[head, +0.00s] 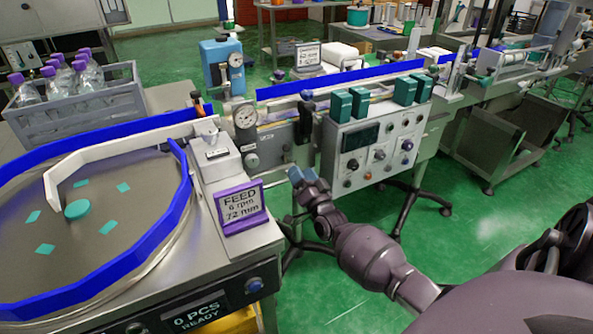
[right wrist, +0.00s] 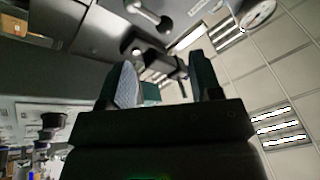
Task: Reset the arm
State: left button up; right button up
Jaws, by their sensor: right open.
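My right arm comes in from the lower right in the head view. A white curved guide arm (head: 95,158) lies over the round turntable (head: 105,205) at the left. My left gripper is not in view.
A purple-framed sign (head: 240,207) reading FEED stands at the turntable's right. A grey crate of bottles (head: 75,105) is at the far left. A dial gauge (head: 245,117) and blue rails (head: 340,78) run along the line. Green floor (head: 470,225) is open at the right.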

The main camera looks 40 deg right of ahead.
jog(key=s+a+f+n+g+y+p, duration=0.1)
jog(key=s+a+n+g+p, duration=0.2)
jog(key=s, duration=0.9)
jog(key=s+a+n+g+y+p, duration=0.2)
jog(key=s+a+n+g+p, duration=0.1)
jog(key=s+a, duration=0.6)
jog(key=s+a+f+n+g+y+p, duration=0.1)
jog(key=s+a, duration=0.6)
jog(key=s, duration=0.9)
jog(key=n+g+y+p, duration=0.1)
jog(key=n+g+p, duration=0.1)
jog(key=n+g, duration=0.1)
jog(key=shift+s+f+n, duration=0.2)
jog(key=shift+f+n, duration=0.15)
jog(key=shift+n, duration=0.15)
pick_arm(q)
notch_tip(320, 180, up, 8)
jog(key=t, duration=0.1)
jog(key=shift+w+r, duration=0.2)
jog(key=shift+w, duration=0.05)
pick_arm(e)
jog(key=shift+c, duration=0.4)
